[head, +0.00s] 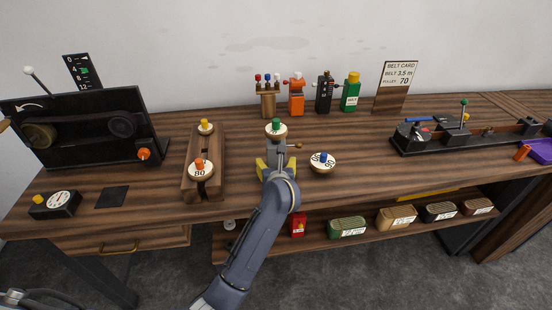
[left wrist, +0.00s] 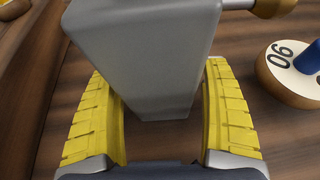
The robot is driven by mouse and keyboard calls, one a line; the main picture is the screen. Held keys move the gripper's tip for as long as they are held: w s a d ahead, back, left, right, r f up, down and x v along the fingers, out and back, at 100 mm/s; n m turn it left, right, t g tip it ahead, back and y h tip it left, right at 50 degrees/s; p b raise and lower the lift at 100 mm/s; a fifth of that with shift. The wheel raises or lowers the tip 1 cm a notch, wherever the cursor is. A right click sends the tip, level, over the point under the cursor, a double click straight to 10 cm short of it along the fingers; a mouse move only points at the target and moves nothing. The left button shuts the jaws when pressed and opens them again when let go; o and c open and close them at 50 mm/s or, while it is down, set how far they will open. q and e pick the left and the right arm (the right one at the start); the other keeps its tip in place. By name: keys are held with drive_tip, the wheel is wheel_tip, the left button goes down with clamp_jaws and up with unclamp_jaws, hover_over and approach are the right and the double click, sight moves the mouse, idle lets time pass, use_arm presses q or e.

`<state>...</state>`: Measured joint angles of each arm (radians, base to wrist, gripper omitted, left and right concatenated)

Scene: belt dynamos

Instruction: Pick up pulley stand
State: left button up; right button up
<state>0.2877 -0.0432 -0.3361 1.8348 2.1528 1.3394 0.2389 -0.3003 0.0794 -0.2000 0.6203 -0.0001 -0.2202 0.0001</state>
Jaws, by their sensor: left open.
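The pulley stand appears to be the grey block (head: 276,153) with a side rod ending in a brass knob (head: 297,146), standing on the bench. In the left wrist view the grey block (left wrist: 150,50) fills the middle, and its brass knob (left wrist: 273,8) is at the top right. My left gripper (head: 277,166) is open, with its yellow fingers on either side of the block. In the left wrist view the gripper (left wrist: 160,112) shows a gap beside each finger, so it does not look clamped. The block's base is partly hidden. My right gripper is not in view.
A blue-knobbed pulley (head: 322,163) lies close to the right, and a green-knobbed pulley (head: 276,130) just behind. A wooden rack (head: 188,172) holding pulleys is to the left. Bench space right of the blue-knobbed pulley is clear.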

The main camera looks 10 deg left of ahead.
use_arm(q)
drive_tip(key=c, duration=1.7)
drive_tip(key=shift+o, duration=0.2)
drive_tip(key=shift+w+r, duration=0.1)
